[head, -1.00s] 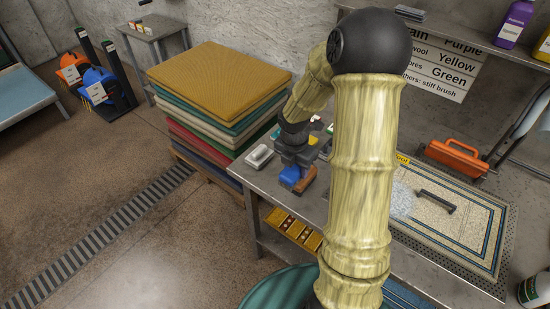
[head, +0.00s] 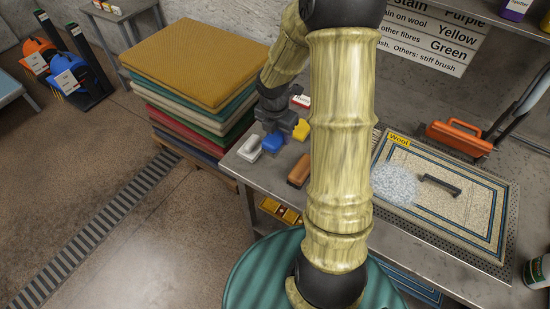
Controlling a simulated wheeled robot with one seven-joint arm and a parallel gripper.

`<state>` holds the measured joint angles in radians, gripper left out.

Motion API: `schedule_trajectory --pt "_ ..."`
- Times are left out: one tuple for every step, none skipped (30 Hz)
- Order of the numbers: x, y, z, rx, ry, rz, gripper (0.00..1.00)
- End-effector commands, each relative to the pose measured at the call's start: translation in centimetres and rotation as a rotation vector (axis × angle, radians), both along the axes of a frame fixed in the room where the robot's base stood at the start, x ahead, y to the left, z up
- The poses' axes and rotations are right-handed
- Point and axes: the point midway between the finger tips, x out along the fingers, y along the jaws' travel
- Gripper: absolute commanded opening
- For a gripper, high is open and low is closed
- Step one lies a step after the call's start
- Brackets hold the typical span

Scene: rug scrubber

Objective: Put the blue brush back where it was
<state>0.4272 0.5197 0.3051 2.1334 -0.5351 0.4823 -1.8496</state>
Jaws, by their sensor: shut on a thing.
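The blue brush (head: 271,142) is at the left end of the metal table (head: 262,170), between a white-topped brush (head: 248,148) and a yellow item (head: 301,130). My gripper (head: 274,130) is over the blue brush, pointing down, and is shut on it. The fingertips are small and partly hidden. I cannot tell whether the brush touches the tabletop. A brown brush (head: 299,172) lies apart, nearer the table's front edge.
A wool rug sample (head: 455,215) with pale foam and a dark-handled tool (head: 440,185) lies on the table's right. An orange case (head: 459,138) stands behind it. Stacked rugs (head: 200,65) stand close to the left. My arm hides the table's middle.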

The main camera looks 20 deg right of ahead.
Motion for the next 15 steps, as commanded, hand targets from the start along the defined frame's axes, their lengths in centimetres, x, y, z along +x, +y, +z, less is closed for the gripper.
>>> schedule_trajectory --pt "0.0 -0.1 0.0 0.000 0.000 -0.001 0.25" --pt "0.0 -0.1 0.0 0.000 0.000 -0.001 0.25" --pt "0.0 -0.1 0.0 0.000 0.000 -0.002 0.25" --pt "0.0 -0.1 0.0 0.000 0.000 -0.002 0.25" --pt "0.0 -0.1 0.0 0.000 0.000 -0.002 0.25" --pt "0.0 -0.1 0.0 0.000 0.000 -0.002 0.25" --pt "0.0 -0.1 0.0 0.000 0.000 -0.002 0.25" --pt "0.0 -0.1 0.0 0.000 0.000 -0.002 0.25" --pt "0.0 -0.1 0.0 0.000 0.000 -0.002 0.25" --pt "0.0 -0.1 -0.2 0.000 0.001 -0.002 0.25" --pt "0.0 -0.1 -0.3 0.000 0.001 -0.002 0.25" --pt "0.0 -0.1 -0.8 0.000 0.001 -0.002 0.25" --pt "0.0 -0.1 -1.2 0.001 0.003 -0.001 0.25" --pt "-0.1 0.0 -1.6 0.001 0.004 -0.001 0.25" --pt "-0.1 0.0 -2.3 0.000 0.004 0.001 0.25"
